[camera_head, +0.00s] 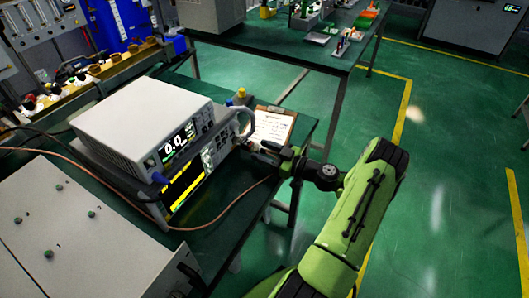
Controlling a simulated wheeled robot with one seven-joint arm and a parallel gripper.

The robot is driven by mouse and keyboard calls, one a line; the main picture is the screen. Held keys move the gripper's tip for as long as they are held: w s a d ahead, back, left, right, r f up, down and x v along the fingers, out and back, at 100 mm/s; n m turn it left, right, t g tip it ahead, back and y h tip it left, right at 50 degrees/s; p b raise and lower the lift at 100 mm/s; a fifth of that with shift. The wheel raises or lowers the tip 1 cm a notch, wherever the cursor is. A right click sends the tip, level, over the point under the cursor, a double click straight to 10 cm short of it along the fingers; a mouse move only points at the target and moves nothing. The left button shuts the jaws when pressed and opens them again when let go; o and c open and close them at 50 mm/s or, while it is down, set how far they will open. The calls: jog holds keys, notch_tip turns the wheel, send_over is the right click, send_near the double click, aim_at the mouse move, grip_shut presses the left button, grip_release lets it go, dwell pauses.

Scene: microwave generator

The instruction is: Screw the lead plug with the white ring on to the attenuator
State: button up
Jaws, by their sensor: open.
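My gripper (267,151) is at the right end of the stacked instruments, over the green bench, with its fingers pointing left. It is open. A small pale and brown fitting (252,146) shows just left of the fingertips, close to the instrument's front. I cannot tell whether it is the attenuator or a lead plug, or whether the fingers touch it. A copper-coloured lead (238,212) curves over the bench from the lower left up towards the gripper. Its end is hidden near the gripper, and no white ring can be made out clearly.
A white instrument with a lit display (177,143) sits on another with a yellow screen (183,187). A clipboard (271,126) lies behind my gripper. A grey cabinet (70,235) fills the lower left. Open green floor (450,190) lies right.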

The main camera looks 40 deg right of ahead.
grip_shut()
jog(key=shift+m, duration=0.4)
jog(key=m, duration=0.2)
jog(key=shift+m, duration=2.3)
grip_release()
